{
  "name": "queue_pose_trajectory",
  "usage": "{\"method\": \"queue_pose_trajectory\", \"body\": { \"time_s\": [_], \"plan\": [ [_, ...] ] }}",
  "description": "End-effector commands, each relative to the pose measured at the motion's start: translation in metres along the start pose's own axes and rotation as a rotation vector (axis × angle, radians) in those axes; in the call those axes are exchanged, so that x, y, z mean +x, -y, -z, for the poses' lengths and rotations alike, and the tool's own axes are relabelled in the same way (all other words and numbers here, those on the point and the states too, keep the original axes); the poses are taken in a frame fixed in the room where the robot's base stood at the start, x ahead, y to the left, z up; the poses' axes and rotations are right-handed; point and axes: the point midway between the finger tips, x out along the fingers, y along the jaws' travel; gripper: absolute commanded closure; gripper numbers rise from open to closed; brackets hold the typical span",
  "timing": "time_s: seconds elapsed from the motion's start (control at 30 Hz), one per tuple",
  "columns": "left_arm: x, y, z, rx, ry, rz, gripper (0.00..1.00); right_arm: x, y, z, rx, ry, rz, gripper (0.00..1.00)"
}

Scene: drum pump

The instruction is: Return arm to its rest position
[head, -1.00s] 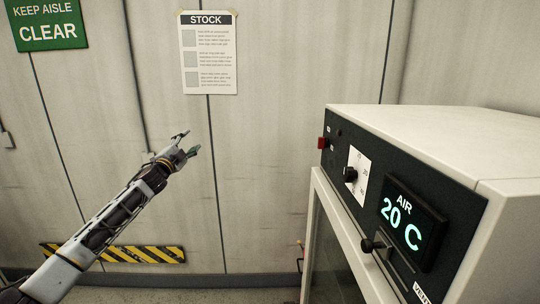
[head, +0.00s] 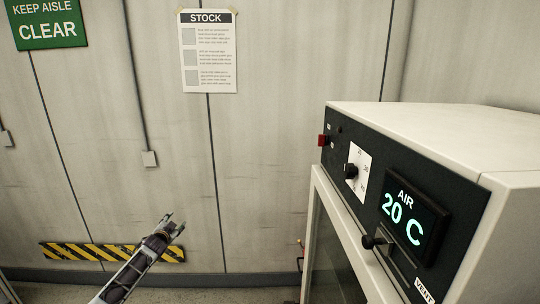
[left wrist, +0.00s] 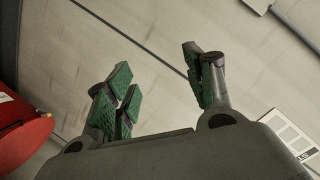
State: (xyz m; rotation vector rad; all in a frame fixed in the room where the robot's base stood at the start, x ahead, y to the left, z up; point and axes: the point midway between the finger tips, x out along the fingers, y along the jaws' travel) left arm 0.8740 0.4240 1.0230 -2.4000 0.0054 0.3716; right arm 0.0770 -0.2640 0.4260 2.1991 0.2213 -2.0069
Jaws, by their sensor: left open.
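My left arm comes in from the bottom left of the head view, and its gripper (head: 172,224) is low, in front of the wall and the striped strip. In the left wrist view the fingers of my left gripper (left wrist: 162,95) stand apart, with green pads and nothing between them. My right arm and right gripper are in neither view.
A cabinet (head: 430,135) with a dial and an "AIR 20 C" display fills the right side. A stock sheet (head: 208,60) and a green sign (head: 45,28) hang on the wall. A red object (left wrist: 22,125) shows at the left wrist view's left edge.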

Motion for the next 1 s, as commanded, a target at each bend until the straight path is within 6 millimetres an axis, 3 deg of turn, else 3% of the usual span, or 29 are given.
{"method": "queue_pose_trajectory", "body": {
  "time_s": [0.1,0.47,0.77,1.0],
  "plan": [
    [-0.003,-0.031,-0.040,-0.036,0.058,-0.031,0.47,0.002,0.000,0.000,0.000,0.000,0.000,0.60],
    [-0.028,-0.122,-0.148,-0.129,0.214,-0.116,0.47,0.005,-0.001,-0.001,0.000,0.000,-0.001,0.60],
    [-0.065,-0.200,-0.231,-0.193,0.337,-0.184,0.47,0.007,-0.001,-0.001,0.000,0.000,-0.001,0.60],
    [-0.106,-0.262,-0.291,-0.235,0.434,-0.237,0.47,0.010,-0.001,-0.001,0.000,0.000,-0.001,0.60]
  ]
}}
